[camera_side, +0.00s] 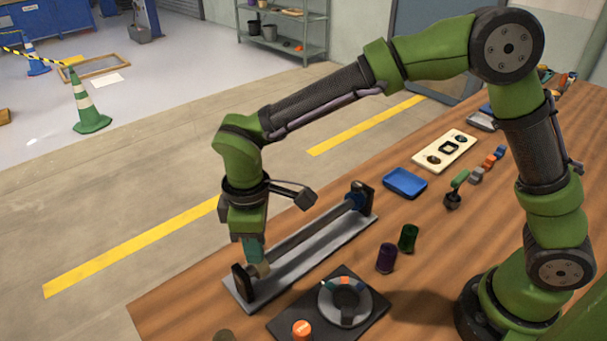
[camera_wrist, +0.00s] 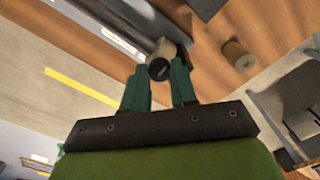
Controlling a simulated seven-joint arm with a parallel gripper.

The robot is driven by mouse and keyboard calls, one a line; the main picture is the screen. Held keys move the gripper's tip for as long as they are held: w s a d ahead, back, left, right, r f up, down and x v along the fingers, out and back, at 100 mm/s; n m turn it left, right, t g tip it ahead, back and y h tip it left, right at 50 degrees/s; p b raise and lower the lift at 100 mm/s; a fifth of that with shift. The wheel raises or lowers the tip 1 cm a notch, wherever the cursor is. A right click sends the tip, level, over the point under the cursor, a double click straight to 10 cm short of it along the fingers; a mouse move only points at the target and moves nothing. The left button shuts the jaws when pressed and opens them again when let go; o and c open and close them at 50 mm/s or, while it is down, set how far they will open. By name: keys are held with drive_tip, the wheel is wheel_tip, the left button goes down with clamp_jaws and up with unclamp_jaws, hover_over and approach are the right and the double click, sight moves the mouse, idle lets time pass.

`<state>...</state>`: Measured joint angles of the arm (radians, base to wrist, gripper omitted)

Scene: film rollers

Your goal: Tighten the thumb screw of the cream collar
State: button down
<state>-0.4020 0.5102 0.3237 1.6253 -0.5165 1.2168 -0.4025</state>
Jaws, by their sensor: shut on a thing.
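The cream collar (camera_side: 263,269) sits on the shaft (camera_side: 305,235) near the front end of the grey stand. In the wrist view the cream collar (camera_wrist: 163,48) shows just beyond my fingertips, with its dark round thumb screw (camera_wrist: 159,69) facing the camera. My gripper (camera_side: 256,258) points down over the collar from above. In the wrist view its two green fingers (camera_wrist: 160,72) stand on either side of the thumb screw and are shut on it. The fingers hide part of the collar in the side view, and the screw cannot be made out there.
A dark end block (camera_side: 242,283) stands close beside the collar; a blue collar (camera_side: 355,200) is at the shaft's far end. Purple (camera_side: 386,258) and green (camera_side: 407,238) rollers stand to the right. A black base with a round dial (camera_side: 375,306) lies in front.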

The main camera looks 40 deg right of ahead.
idle(0.4)
drive_tip(key=c, duration=0.9)
unclamp_jaws()
wheel_tip(320, 180, up, 17)
drive_tip(key=shift+f, duration=0.1)
